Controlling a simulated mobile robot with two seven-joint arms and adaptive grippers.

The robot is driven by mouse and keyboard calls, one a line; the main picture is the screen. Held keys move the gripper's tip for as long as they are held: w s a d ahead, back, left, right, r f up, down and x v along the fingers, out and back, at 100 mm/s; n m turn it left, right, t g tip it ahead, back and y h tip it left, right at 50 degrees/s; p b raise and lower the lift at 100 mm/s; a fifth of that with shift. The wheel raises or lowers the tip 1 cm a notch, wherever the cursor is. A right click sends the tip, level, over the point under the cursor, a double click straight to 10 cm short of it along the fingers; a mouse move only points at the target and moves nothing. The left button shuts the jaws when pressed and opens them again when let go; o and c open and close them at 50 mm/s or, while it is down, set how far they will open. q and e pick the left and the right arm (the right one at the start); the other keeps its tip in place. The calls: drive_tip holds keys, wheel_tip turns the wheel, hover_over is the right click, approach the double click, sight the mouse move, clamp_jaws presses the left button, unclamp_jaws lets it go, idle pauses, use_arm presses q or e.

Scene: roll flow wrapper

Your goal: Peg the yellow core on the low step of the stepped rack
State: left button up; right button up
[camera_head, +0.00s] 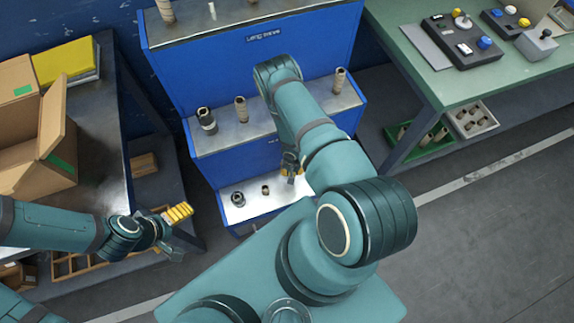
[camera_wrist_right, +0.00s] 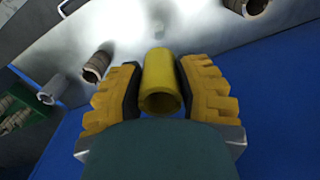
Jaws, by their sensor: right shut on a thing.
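The blue stepped rack (camera_head: 300,55) has three metal-topped steps. Its low step (camera_head: 250,209) carries a grey core (camera_head: 238,198) and a short brown piece (camera_head: 265,189). My right gripper (camera_head: 292,168) is above the right part of that step, partly behind my arm. In the right wrist view, the right gripper (camera_wrist_right: 163,95) is shut on the yellow core (camera_wrist_right: 161,75), a hollow tube with its open end toward the camera. I cannot make the core out in the head view. My left gripper (camera_head: 178,214) is left of the rack, away from it; its finger gap cannot be judged.
The middle step holds a dark-banded core (camera_head: 206,121) and brown cores (camera_head: 241,109) (camera_head: 339,80). A dark table with a cardboard box (camera_head: 30,125) stands left. A green bench (camera_head: 420,50) with control boxes stands right, with bins (camera_head: 470,119) below. Floor at lower right is clear.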

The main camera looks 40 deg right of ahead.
drive_tip(key=shift+s+f+b, duration=0.15)
drive_tip(key=shift+f+b, duration=0.75)
drive_tip(key=shift+f, duration=0.45)
drive_tip(key=shift+f+b, duration=0.95)
drive_tip(key=shift+f, duration=0.35)
drive_tip(key=shift+f+b, duration=0.4)
drive_tip(key=shift+f, duration=0.15)
drive_tip(key=shift+f, duration=0.35)
drive_tip(key=shift+f, duration=0.3)
drive_tip(key=shift+f, duration=0.7)
